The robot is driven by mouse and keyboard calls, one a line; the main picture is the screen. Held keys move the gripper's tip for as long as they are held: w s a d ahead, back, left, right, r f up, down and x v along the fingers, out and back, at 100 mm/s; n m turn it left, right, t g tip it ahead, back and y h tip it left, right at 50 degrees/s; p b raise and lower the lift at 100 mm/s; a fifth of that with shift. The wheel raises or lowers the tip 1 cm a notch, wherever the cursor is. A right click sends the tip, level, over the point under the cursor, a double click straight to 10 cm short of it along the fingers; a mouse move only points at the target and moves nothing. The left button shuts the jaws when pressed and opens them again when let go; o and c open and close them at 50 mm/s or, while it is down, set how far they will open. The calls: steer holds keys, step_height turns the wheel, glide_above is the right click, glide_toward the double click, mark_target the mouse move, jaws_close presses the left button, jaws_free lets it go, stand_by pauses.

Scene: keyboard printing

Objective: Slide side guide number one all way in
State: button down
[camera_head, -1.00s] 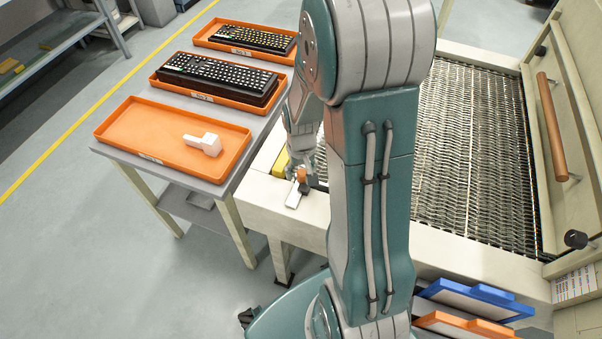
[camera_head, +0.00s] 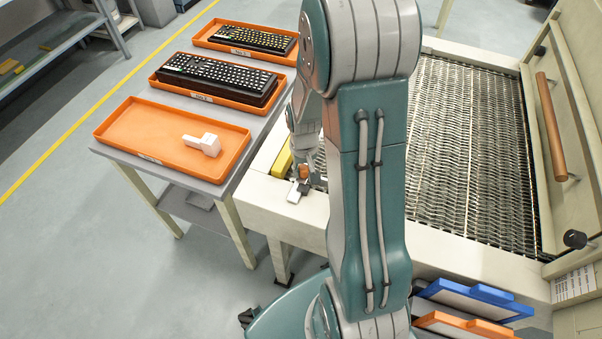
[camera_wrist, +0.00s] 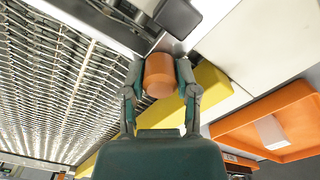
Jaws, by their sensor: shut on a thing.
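My gripper (camera_wrist: 160,82) is shut on an orange-brown round knob (camera_wrist: 158,72), with one finger on each side in the wrist view. In the head view the knob (camera_head: 304,171) shows small at the near left corner of the machine, beside a light metal slide piece (camera_head: 296,192). A yellow bar (camera_wrist: 208,86) lies just right of the fingers in the wrist view. It also shows in the head view (camera_head: 282,163). I cannot read a guide number. My arm hides part of the machine around the knob.
The machine's wire mesh belt (camera_head: 470,150) lies right of my arm. A grey table (camera_head: 218,190) at left holds an orange tray (camera_head: 115,128) with a white block (camera_head: 203,145), and two trays with keyboards (camera_head: 218,78). Blue and orange frames (camera_head: 470,298) stand at lower right.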

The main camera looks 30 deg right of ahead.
steer(key=w+d, duration=0.1)
steer(key=d, duration=0.1)
steer(key=w+d, duration=0.2)
steer(key=shift+w+d, duration=0.15)
steer(key=shift+c, duration=1.8)
jaws_free()
step_height(320, 180, up, 12)
